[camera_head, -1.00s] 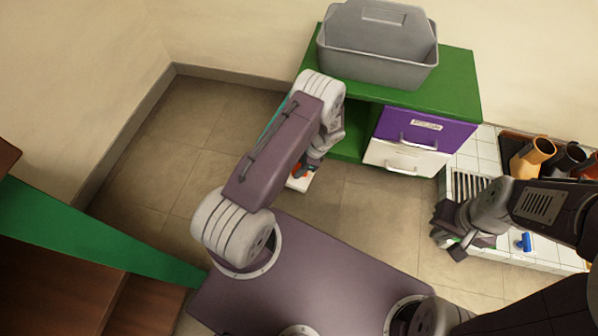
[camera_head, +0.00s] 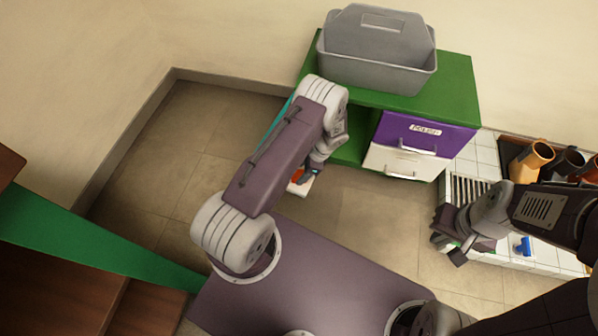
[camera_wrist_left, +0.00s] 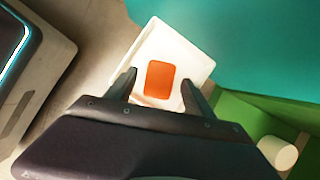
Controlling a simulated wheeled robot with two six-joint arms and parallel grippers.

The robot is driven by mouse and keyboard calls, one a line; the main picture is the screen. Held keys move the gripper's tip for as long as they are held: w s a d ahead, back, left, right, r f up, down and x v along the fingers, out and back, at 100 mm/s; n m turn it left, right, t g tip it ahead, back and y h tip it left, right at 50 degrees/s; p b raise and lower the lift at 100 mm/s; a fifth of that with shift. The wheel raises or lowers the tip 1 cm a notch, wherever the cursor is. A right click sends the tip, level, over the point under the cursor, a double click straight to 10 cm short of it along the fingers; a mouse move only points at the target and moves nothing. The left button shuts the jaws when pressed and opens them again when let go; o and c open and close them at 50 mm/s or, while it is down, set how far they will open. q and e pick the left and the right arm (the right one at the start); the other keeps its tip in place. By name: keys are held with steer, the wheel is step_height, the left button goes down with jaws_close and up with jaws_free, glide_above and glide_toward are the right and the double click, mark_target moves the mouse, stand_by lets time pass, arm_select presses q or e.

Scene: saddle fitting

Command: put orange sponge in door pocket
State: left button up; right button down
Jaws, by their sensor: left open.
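The orange sponge (camera_wrist_left: 160,79) lies within the outline of a white open box (camera_wrist_left: 193,58), which sits against a teal panel (camera_wrist_left: 235,45) in the left wrist view. The box looks like the door pocket. My left gripper (camera_wrist_left: 158,80) is open, one finger on each side of the sponge and apart from it in the picture. In the head view, the sponge (camera_head: 297,175) and the white box (camera_head: 305,188) show small beside my left gripper (camera_head: 312,170), partly hidden by my arm. My right gripper (camera_head: 455,233) is above the tiled area at right; its jaw opening is unclear.
A green cabinet (camera_head: 456,75) carries a grey caddy (camera_head: 378,70) and has a purple drawer (camera_head: 425,132) and a white drawer (camera_head: 402,162). A tiled surface (camera_head: 480,150) with a blue object (camera_head: 523,246) lies right. A pale cylinder (camera_wrist_left: 278,153) is near the left gripper.

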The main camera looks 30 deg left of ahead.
arm_select(q)
steer(key=s+d+r+n+t+h+p, duration=0.1)
steer(key=d+r+n+p, duration=0.15)
steer(key=r, duration=0.85)
steer(key=s+d+r+n+h+p, duration=0.1)
steer(key=d+r+n+p, duration=0.15)
steer(key=r, duration=0.85)
steer(key=s+d+r+n+t+h, duration=0.1)
steer(key=s+r+n+t+h, duration=0.1)
steer(key=s+r+n, duration=0.6)
steer(key=s+r, duration=0.1)
steer(key=s, duration=0.2)
steer(key=shift+d, duration=0.35)
arm_select(e)
step_height(320, 180, up, 6)
steer(key=shift+f, duration=0.1)
arm_select(q)
steer(key=shift+r, duration=0.1)
